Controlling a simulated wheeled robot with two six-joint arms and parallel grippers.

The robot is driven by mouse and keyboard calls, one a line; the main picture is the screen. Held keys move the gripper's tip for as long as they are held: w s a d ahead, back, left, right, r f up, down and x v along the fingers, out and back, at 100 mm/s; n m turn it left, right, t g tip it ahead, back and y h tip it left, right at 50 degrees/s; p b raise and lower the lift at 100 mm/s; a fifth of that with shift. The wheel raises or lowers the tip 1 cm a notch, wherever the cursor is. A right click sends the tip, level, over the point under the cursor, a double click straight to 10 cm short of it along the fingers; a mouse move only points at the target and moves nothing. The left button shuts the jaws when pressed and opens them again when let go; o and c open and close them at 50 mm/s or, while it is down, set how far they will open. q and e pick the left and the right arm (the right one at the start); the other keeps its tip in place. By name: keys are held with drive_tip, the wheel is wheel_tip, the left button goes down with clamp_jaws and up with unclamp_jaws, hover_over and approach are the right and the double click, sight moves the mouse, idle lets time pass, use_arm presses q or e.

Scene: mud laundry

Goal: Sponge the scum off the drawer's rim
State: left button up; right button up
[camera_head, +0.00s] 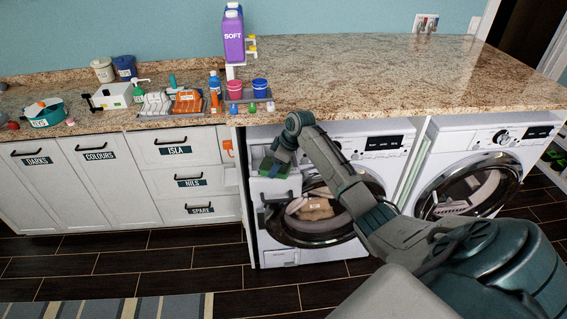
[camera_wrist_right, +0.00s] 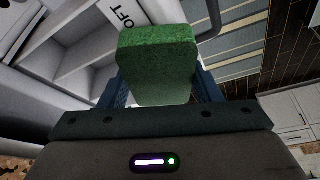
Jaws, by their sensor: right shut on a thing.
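My right gripper (camera_head: 279,160) is shut on a green sponge (camera_head: 273,169) at the left washing machine's pulled-out detergent drawer (camera_head: 274,188). In the right wrist view the sponge (camera_wrist_right: 157,62) sits between both fingers, its broad textured face showing. The white drawer (camera_wrist_right: 75,58) lies behind and left of it there, with open compartments and dark lettering partly covered by the sponge. I cannot tell whether the sponge touches the rim. No scum can be made out on the parts of the rim that show. My left gripper is not in view.
The washing machine's round door (camera_head: 318,218) is below the drawer, with cloth visible at it. The granite counter (camera_head: 370,75) above holds a purple SOFT bottle (camera_head: 233,40), cups and trays towards the left. White cabinets (camera_head: 110,180) stand left of the machine.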

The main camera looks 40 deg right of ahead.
sight(266, 166)
drive_tip(key=shift+w+a, duration=0.4)
drive_tip(key=shift+a, duration=0.3)
drive_tip(key=shift+w+a+f, duration=0.1)
drive_tip(key=shift+w+a, duration=0.35)
drive_tip(key=shift+a, duration=0.4)
drive_tip(key=shift+p, duration=0.35)
wheel_tip(266, 166, up, 2)
drive_tip(key=shift+w+r+p, duration=0.15)
drive_tip(key=shift+p, duration=1)
drive_tip(key=shift+r, duration=1.8)
